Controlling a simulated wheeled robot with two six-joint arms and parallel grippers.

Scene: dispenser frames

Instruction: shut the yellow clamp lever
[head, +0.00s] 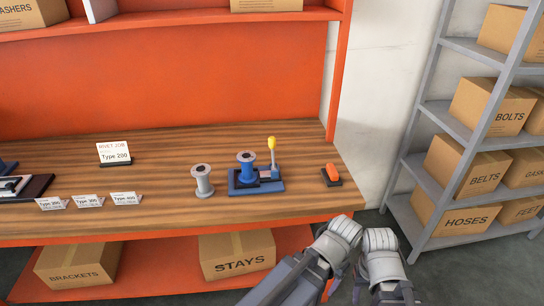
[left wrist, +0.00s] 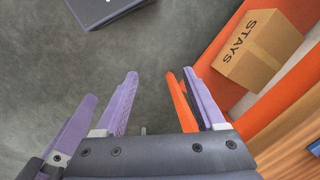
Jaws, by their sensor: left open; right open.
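The yellow clamp lever (head: 272,143) stands upright at the right side of a blue fixture (head: 262,187) on the wooden bench. A blue spool (head: 246,165) stands in the fixture, just left of the lever. Whether the clamp touches the spool is too small to tell. My right gripper (head: 396,296) is low in the head view, in front of the bench and apart from the fixture; its fingers are hard to make out. My left gripper (left wrist: 160,74) shows in the left wrist view, open and empty above the grey floor. The lever is outside that view.
A grey spool (head: 203,182) stands left of the fixture. An orange button (head: 332,172) on a dark base is to its right. Label cards (head: 88,201) line the bench front. A STAYS box (head: 237,255) sits below. A grey shelf (head: 425,180) stands at the right.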

